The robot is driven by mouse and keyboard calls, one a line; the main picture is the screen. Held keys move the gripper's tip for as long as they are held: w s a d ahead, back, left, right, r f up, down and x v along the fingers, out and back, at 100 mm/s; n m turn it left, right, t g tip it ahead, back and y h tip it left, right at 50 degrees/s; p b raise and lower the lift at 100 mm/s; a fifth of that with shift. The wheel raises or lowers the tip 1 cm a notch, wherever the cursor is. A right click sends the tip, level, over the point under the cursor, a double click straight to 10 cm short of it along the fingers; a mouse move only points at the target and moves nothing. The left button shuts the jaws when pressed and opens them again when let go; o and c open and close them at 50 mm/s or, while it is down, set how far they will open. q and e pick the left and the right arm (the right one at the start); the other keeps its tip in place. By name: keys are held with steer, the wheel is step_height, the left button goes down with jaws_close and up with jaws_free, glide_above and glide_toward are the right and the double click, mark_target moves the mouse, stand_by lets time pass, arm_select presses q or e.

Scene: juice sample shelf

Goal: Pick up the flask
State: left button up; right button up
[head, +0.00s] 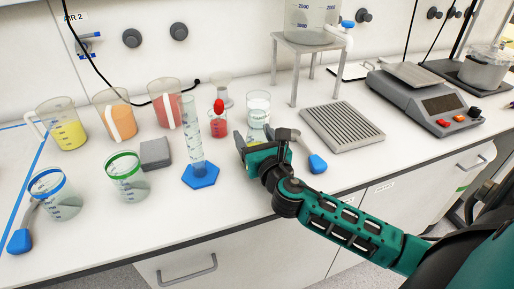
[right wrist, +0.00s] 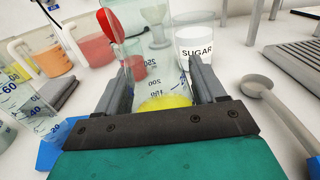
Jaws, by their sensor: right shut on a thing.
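The flask is clear glass with blue volume marks and yellow liquid in its bottom; it shows in the right wrist view (right wrist: 165,102) between my fingers. In the head view only a little of the flask (head: 254,143) shows, the rest hidden by my gripper. My right gripper (head: 266,138) reaches in over the bench from the right. In the right wrist view the right gripper (right wrist: 158,72) is shut on the flask, one finger on each side. I cannot tell whether the flask's base touches the bench. My left gripper is not in view.
A sugar beaker (head: 258,108) stands just behind the flask. A graduated cylinder (head: 199,150) with a blue base and a small red beaker (head: 218,127) stand to the left. A blue-handled scoop (head: 317,163) and a grooved rack (head: 342,127) lie to the right. The front bench edge is clear.

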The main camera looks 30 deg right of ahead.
steer(key=c, duration=0.5)
steer(key=shift+r, duration=0.15)
steer(key=shift+r+p, duration=0.35)
steer(key=shift+r, duration=0.35)
step_height(320, 180, up, 15)
steer(key=shift+f+p, duration=0.2)
steer(key=shift+p, duration=0.35)
step_height(320, 180, up, 9)
stand_by(0.4)
steer(key=shift+f, duration=0.1)
